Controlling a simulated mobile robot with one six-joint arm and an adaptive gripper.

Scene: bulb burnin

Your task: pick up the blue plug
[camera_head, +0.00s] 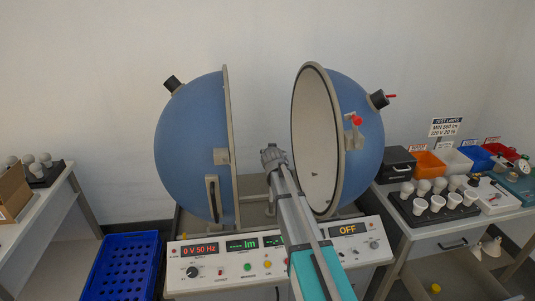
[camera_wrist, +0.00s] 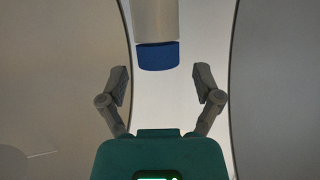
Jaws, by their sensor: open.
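The blue plug (camera_wrist: 158,57) shows in the wrist view as a short blue cylinder at the end of a pale cylindrical post (camera_wrist: 156,20). My gripper (camera_wrist: 162,85) is open and empty, with one finger on each side of the picture's middle. The plug appears beyond the fingertips, between their lines, and apart from both. In the head view my gripper (camera_head: 272,156) is between the two halves of a blue sphere. I cannot make out the plug there.
The left half-sphere (camera_head: 190,145) and right half-sphere (camera_head: 360,150) stand close on both sides of my arm. A control panel (camera_head: 215,280) lies below. A blue crate (camera_head: 122,262) is at left. A bulb tray (camera_head: 435,215) is on the right bench.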

